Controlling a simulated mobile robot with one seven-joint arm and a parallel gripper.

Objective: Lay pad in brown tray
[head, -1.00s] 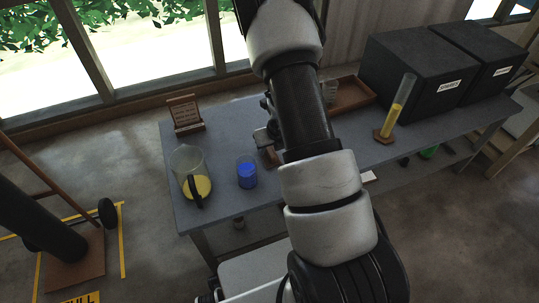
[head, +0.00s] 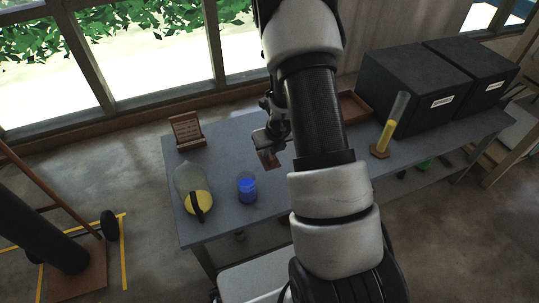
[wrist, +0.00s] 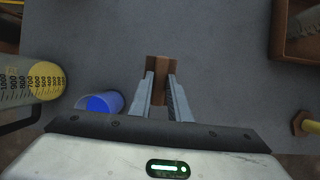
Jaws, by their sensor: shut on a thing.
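The brown pad (wrist: 158,68) is held between the two grey fingers of my gripper (wrist: 160,95) in the wrist view. In the head view my gripper (head: 267,147) and the pad (head: 269,160) show just left of my arm, over the middle of the table. I cannot tell the pad's exact height above the table. The brown tray (wrist: 280,32) is at the upper right of the wrist view, apart from the pad, with a grey item partly seen in it. In the head view the tray (head: 367,107) is partly hidden behind my arm.
On the grey table (head: 230,150) stand a jug with yellow contents (head: 195,195), a blue cup (head: 247,187), a small brown sign (head: 187,130), a tilted yellow-filled cylinder (head: 394,122) and two black boxes (head: 415,85). The table between pad and tray looks clear in the wrist view.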

